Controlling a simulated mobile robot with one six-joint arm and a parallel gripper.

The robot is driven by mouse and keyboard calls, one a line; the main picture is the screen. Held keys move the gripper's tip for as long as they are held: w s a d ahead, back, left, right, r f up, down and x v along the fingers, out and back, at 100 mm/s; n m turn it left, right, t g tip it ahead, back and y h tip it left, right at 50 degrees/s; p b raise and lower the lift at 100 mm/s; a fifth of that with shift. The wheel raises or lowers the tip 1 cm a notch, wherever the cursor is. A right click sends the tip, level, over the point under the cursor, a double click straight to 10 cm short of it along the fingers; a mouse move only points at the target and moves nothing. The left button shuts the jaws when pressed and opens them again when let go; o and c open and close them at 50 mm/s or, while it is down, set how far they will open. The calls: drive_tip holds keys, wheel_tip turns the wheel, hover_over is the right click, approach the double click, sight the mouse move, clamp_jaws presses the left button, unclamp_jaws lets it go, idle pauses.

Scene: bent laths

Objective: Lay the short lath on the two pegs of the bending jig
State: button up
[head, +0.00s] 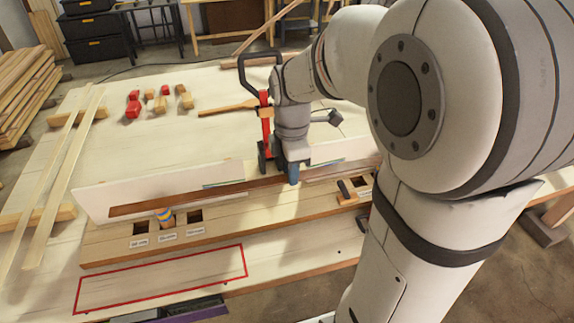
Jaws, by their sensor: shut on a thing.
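The short lath is a dark brown strip (190,200) running left to right above the bending jig, before a white upright board. My gripper (283,176) is at the lath's middle-right and shut on it; the fingertips are partly hidden. The bending jig is a long wooden board (110,246) with dark square holes and small white labels. A blue-and-yellow striped peg (165,218) stands at its left part, just under the lath's front edge. A dark peg-like piece (344,187) is at its right part. I cannot tell whether the lath touches either.
A white upright board (150,185) stands behind the jig. A red-outlined rectangle (160,282) on the table's front is empty. Two pale long laths (62,180) lie on wooden blocks at left. Red and wooden pieces (133,104) lie at the back. My arm hides the right side.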

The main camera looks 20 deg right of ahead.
drive_tip(key=shift+w+a, duration=0.15)
drive_tip(key=shift+w, duration=0.05)
drive_tip(key=shift+w, duration=0.2)
drive_tip(key=w+p, duration=0.2)
drive_tip(key=w, duration=0.6)
wheel_tip(320, 180, down, 8)
drive_tip(key=b, duration=0.6)
drive_tip(key=shift+f, duration=0.2)
drive_tip(key=shift+w+f+b, duration=0.1)
drive_tip(key=shift+f+b, duration=0.35)
drive_tip(key=shift+f, duration=0.05)
drive_tip(key=o, duration=1.3)
drive_tip(key=shift+c, duration=0.2)
drive_tip(key=shift+r, duration=0.15)
